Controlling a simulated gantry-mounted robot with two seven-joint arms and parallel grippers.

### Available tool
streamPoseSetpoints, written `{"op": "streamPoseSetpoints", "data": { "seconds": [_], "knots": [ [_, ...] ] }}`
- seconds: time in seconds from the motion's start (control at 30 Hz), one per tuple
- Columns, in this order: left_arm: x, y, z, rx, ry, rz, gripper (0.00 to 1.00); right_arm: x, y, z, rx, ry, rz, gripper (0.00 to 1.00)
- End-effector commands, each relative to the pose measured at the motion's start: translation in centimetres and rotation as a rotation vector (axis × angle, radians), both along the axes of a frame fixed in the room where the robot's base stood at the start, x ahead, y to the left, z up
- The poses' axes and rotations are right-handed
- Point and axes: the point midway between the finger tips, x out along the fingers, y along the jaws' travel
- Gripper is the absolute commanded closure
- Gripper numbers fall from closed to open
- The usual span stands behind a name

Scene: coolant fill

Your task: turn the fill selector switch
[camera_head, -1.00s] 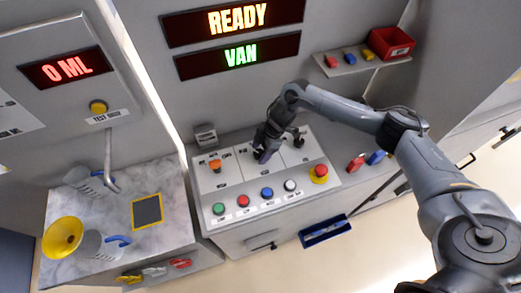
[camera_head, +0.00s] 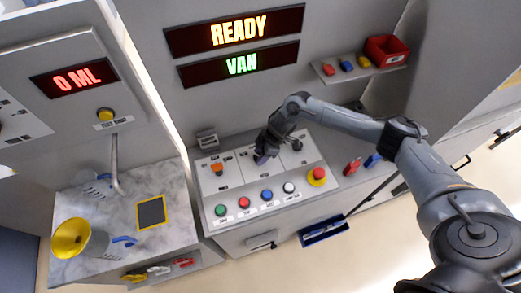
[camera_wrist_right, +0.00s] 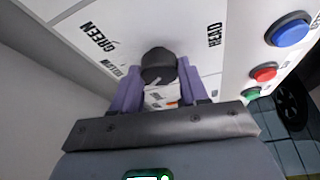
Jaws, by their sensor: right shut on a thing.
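The control panel (camera_head: 230,180) slopes in the middle of the head view, with several switches and buttons. My right gripper (camera_head: 262,158) is over its middle section. In the right wrist view, the fingers (camera_wrist_right: 160,88) stand either side of a round black knob (camera_wrist_right: 158,66) and are shut on it. Labels reading GREEN and HEAD lie around this knob. The arm hides the knob in the head view, and its pointer direction cannot be told. An orange-topped switch (camera_head: 217,168) is left of the gripper, and another black knob (camera_head: 297,145) is right of it. My left gripper is out of view.
Green (camera_head: 221,210), red (camera_head: 244,202), blue (camera_head: 267,195) and white (camera_head: 288,187) buttons line the front edge, with a red stop button (camera_head: 318,174) at right. The displays read READY (camera_head: 237,33) and VAN (camera_head: 242,64). A yellow funnel (camera_head: 70,238) is left.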

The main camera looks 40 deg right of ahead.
Motion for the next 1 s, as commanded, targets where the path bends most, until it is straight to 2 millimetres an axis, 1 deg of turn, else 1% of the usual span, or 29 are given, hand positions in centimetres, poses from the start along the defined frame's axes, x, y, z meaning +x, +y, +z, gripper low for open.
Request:
{"op": "streamPoseSetpoints", "data": {
  "seconds": [0.03,0.2,0.4,0.53,0.7,1.0],
  "knots": [
    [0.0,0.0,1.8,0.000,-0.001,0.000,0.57,-0.2,0.1,0.8,0.002,0.004,-0.039,0.87],
    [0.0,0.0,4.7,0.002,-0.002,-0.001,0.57,-0.3,0.2,0.8,0.001,0.005,-0.185,0.87],
    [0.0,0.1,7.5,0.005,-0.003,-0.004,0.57,-0.3,0.3,0.7,0.003,0.005,-0.348,0.87],
    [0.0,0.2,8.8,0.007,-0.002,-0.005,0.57,-0.3,0.4,0.6,0.002,0.003,-0.438,0.87],
    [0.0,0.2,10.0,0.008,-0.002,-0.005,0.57,-0.2,0.4,0.4,0.004,0.002,-0.523,0.87],
    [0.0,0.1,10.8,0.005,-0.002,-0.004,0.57,-0.2,0.4,0.2,0.003,0.000,-0.590,0.87]
  ]
}}
